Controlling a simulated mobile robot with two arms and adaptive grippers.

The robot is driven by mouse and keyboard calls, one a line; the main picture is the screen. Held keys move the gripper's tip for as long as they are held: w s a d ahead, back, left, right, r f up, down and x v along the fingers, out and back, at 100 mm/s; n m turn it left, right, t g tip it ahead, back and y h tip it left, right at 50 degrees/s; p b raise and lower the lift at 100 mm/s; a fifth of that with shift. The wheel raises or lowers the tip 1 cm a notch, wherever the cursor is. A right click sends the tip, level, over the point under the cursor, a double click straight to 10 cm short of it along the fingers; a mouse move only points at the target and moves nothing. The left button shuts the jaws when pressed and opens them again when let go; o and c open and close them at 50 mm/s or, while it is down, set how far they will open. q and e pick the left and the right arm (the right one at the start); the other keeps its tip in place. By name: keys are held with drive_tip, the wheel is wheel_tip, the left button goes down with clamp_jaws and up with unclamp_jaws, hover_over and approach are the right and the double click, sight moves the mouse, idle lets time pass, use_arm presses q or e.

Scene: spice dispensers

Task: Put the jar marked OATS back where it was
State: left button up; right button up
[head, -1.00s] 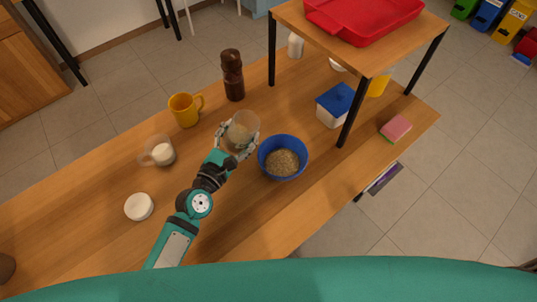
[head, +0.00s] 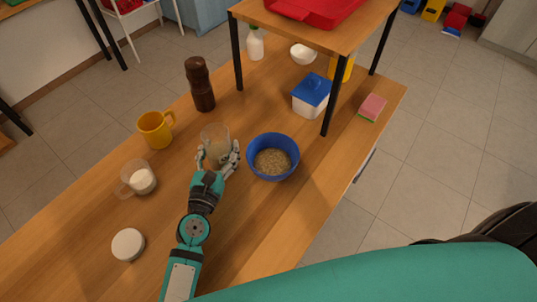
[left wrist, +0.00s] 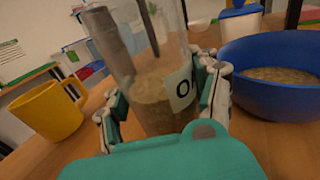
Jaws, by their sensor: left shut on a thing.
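The clear jar (head: 216,140) holds a brownish grain and stands upright in my left gripper (head: 218,161), just left of the blue bowl. In the left wrist view the jar (left wrist: 157,92) carries a white label with a letter "O" showing; the rest of the label is hidden by a finger. My left gripper (left wrist: 165,105) is shut around the jar's lower part. The jar looks open at the top. I cannot tell whether its base touches the table. A white round lid (head: 128,244) lies on the table at the lower left. My right gripper is not in view.
A blue bowl (head: 273,157) of grain stands right of the jar. A yellow mug (head: 156,130), a clear cup with white contents (head: 140,179) and a brown pepper mill (head: 200,84) stand left and behind. A raised shelf (head: 305,27) has black legs near a blue-lidded box (head: 311,94).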

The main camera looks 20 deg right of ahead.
sight(220, 131)
use_arm(q)
wheel_tip(220, 131, up, 5)
drive_tip(key=p, duration=0.4)
drive_tip(key=shift+d+r+p, duration=0.1)
drive_tip(key=shift+p, duration=0.2)
